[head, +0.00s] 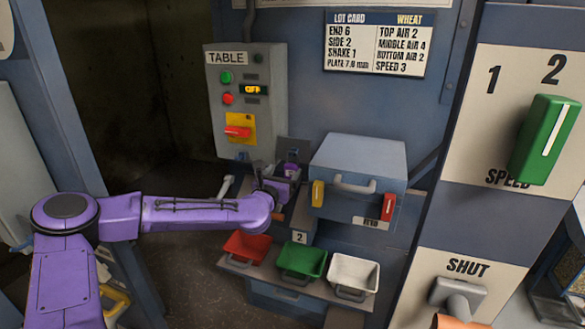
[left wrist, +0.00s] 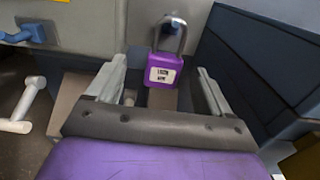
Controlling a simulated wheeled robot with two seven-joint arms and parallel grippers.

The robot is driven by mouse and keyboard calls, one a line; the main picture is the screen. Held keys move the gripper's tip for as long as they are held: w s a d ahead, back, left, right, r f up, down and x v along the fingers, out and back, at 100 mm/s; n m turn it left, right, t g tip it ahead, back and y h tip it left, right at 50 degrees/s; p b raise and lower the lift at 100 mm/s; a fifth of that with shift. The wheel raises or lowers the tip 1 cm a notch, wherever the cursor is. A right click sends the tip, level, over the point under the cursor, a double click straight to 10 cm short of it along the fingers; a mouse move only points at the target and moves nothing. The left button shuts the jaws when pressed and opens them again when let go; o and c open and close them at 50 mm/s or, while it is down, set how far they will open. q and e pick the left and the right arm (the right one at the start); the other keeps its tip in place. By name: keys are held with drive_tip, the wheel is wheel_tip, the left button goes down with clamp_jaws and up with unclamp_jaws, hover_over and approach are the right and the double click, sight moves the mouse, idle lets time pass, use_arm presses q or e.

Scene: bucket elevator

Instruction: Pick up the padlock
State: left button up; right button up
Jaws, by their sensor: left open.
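The padlock (left wrist: 164,72) has a purple body, a pale label and a grey shackle. In the head view the padlock (head: 291,169) is small and partly hidden by the gripper, beside the lower right of the TABLE box. My left gripper (head: 283,180) is at the padlock. In the left wrist view my left gripper (left wrist: 160,84) is open, one finger on each side of the padlock with gaps between. My right gripper is not in view.
The grey TABLE control box (head: 243,135) is on the wall behind my arm. A blue-grey lidded box (head: 358,165) stands right of the gripper. Red (head: 247,248), green (head: 302,262) and white (head: 353,274) trays sit below. A panel with a green switch (head: 546,138) is at right.

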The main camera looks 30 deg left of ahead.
sight(291, 167)
use_arm(q)
drive_tip(key=x, duration=0.1)
drive_tip(key=p+x, duration=0.1)
drive_tip(key=x, duration=0.2)
drive_tip(key=shift+w+d+r, duration=0.15)
drive_tip(key=shift+w+d, duration=0.05)
drive_tip(key=shift+d, duration=0.2)
drive_tip(key=shift+s, duration=0.1)
drive_tip(key=shift+c, duration=0.9)
drive_tip(key=c, duration=1)
drive_tip(key=shift+r, duration=0.15)
